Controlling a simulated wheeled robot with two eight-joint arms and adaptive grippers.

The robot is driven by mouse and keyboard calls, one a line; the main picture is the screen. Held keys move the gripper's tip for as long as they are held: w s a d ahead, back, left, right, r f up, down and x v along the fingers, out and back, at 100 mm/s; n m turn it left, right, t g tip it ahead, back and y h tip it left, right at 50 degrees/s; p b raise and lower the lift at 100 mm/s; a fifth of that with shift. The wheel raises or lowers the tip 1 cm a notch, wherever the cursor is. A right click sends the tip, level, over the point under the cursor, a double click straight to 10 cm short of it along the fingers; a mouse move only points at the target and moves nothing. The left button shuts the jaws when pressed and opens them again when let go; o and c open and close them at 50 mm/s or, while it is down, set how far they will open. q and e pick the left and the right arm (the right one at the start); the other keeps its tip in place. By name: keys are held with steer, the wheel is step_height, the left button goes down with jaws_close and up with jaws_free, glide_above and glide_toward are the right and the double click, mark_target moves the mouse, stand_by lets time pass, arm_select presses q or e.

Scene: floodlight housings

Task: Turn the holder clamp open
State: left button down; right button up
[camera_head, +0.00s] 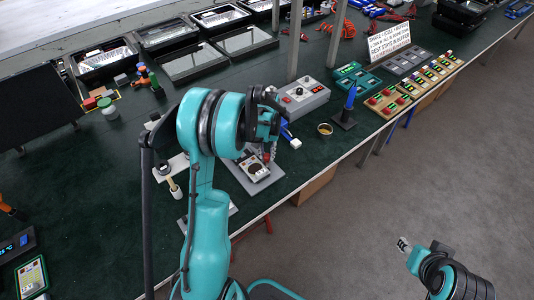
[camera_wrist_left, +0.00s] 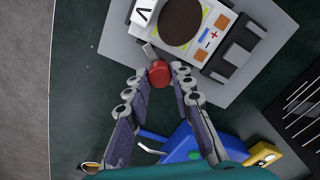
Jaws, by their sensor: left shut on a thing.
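The holder (camera_head: 257,169) is a pale block on a grey base plate near the table's front edge. In the left wrist view the holder (camera_wrist_left: 206,52) shows a dark round disc, orange patches and blue and red marks. A clamp lever with a red knob (camera_wrist_left: 159,72) sticks out from its side. My left gripper (camera_wrist_left: 160,80) is shut on the red knob, with its fingertips on either side of it. In the head view my left gripper (camera_head: 268,150) is over the holder and partly hides it. My right gripper (camera_head: 404,244) is over the floor, away from the table; its fingers are too small to read.
A blue tool with a yellow end (camera_wrist_left: 205,143) lies beside the holder, under my left fingers. A grey control box (camera_head: 302,97) and a blue pen-like item in a black stand (camera_head: 348,108) are behind.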

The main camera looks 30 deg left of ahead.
mark_target(267, 155)
arm_select(q)
steer(key=n, duration=0.3)
steer(key=shift+n, duration=2.1)
steer(key=c, duration=1.3)
jaws_free()
step_height(267, 155, up, 12)
